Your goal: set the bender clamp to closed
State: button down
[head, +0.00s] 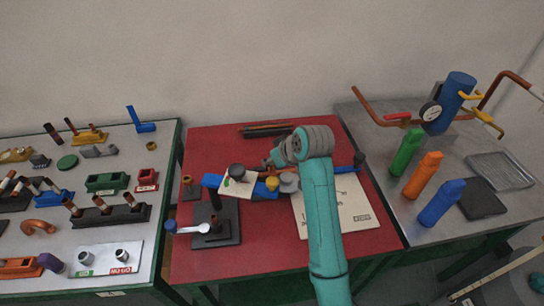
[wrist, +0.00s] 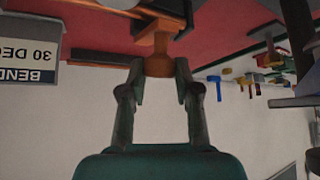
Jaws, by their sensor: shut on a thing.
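The handle joins a wider orange part (wrist: 166,18) at the top of that view. In the head view my gripper (head: 268,162) is behind the bar, partly hidden by my teal arm. Whether the clamp is open or closed cannot be told.
A paper sheet (head: 360,215) lies on the red table (head: 270,250) under my arm. Green, orange and blue bottles (head: 441,202) stand on the right table. Fittings and tools crowd the left table (head: 140,215). The red table's front is mostly clear.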

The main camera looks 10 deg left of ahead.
jog(key=shift+s+d+f+t+y, duration=0.25)
jog(key=shift+s+f+t, duration=0.3)
jog(key=shift+t, duration=0.35)
jog(key=c, duration=0.8)
grip_release()
jog(key=v, duration=1.2)
